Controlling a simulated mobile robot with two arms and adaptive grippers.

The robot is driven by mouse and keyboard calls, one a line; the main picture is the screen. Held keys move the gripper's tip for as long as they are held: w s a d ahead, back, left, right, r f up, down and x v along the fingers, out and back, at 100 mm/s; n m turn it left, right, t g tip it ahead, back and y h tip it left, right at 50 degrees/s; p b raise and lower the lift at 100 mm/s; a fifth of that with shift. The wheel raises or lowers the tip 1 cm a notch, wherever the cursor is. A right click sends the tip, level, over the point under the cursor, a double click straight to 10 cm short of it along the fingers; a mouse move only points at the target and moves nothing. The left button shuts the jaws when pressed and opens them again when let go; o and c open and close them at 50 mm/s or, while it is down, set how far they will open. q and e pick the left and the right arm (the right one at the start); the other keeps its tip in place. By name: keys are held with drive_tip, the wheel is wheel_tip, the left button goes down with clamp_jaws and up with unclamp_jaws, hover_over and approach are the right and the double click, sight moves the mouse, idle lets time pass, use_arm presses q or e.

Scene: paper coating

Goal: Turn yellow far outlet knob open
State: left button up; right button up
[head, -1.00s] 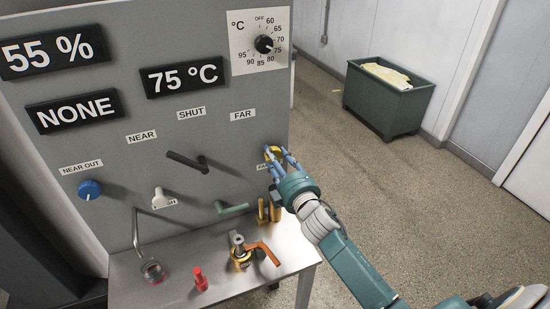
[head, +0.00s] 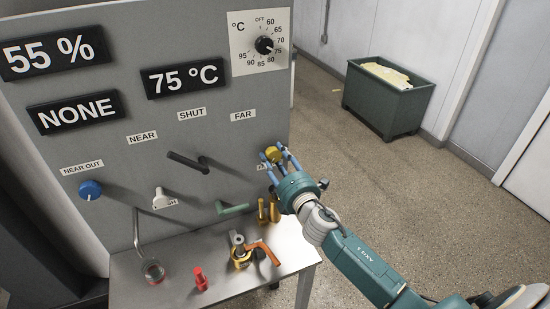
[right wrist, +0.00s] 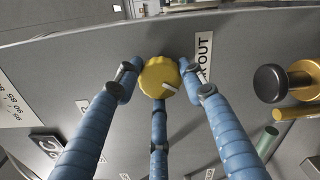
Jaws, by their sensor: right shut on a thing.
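The yellow far outlet knob (head: 273,154) sits on the right side of the grey panel, below the FAR label. It also shows in the right wrist view (right wrist: 160,77), round and ridged with a pale pointer mark toward the lower right. My right gripper (head: 277,160) is at the knob, its blue fingers closed around the rim from several sides. In the right wrist view its fingertips (right wrist: 160,84) surround the knob. The label beside the knob is partly hidden in the head view; "OUT" is readable in the right wrist view. My left gripper is not in view.
A blue near outlet knob (head: 90,189), a black lever (head: 188,162), a white handle (head: 160,199) and a green handle (head: 232,208) stick out of the panel. Brass and orange fittings stand on the metal shelf (head: 185,282). A green bin (head: 385,105) stands behind on open floor.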

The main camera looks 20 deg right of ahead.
drive_tip(key=shift+d+f+n, duration=0.1)
drive_tip(key=shift+n, duration=0.4)
drive_tip(key=o, duration=1.2)
drive_tip(key=shift+c, duration=0.2)
drive_tip(key=shift+s, duration=0.1)
drive_tip(key=shift+s, duration=0.35)
drive_tip(key=s, duration=1.1)
